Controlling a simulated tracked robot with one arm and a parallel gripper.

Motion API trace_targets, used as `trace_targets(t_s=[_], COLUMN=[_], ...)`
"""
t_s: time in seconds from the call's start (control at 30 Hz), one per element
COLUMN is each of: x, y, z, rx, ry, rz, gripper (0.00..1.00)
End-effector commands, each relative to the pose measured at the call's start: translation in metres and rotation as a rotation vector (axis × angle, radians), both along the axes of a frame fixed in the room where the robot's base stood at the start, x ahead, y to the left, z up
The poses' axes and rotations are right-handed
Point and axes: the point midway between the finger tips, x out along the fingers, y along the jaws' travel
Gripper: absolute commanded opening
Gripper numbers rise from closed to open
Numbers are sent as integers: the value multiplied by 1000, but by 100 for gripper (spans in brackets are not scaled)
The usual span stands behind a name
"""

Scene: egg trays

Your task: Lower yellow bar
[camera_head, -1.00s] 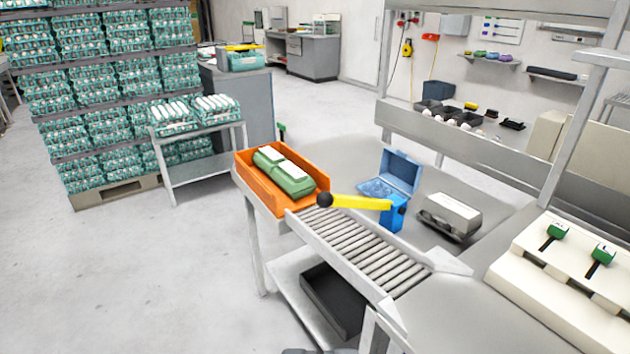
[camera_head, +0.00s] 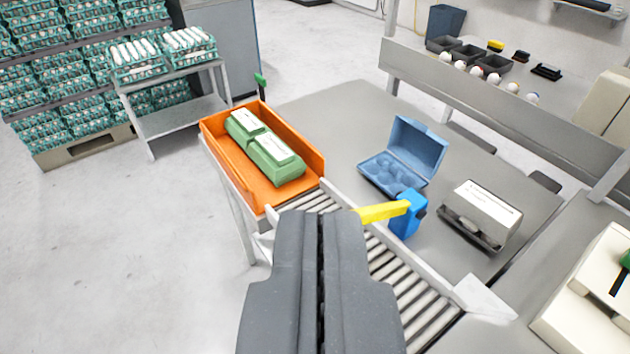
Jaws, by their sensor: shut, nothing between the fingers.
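The yellow bar (camera_head: 383,212) extends left from a blue post (camera_head: 407,214) beside the roller conveyor (camera_head: 411,283). It lies across the rollers and looks about level. Its left end, where a black ball knob showed before, is hidden behind my gripper. My gripper (camera_head: 320,214) is dark grey, shut and empty, in the lower middle of the view. Its tips overlap the bar's left end in the picture; I cannot tell whether they touch.
An orange tray (camera_head: 312,150) with green egg cartons (camera_head: 272,160) sits at the conveyor's far end. An open blue egg carton (camera_head: 415,150) and a grey carton (camera_head: 480,215) stand on the table right of the bar. Open floor lies left.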

Motion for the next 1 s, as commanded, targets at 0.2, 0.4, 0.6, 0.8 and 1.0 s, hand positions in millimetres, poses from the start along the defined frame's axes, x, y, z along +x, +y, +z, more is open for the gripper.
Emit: trace_targets(t_s=[0.2, 0.4, 0.6, 0.8, 1.0], x=[0, 6, 47, 103, 145], y=[0, 0, -8, -14, -22], z=[0, 2, 0, -23, -63], rx=[0, -6, -48, -112, -167], ry=[0, 16, 134, 301, 452], rz=[0, 13, 107, 262, 420], gripper=[0, 0, 0, 0, 0])
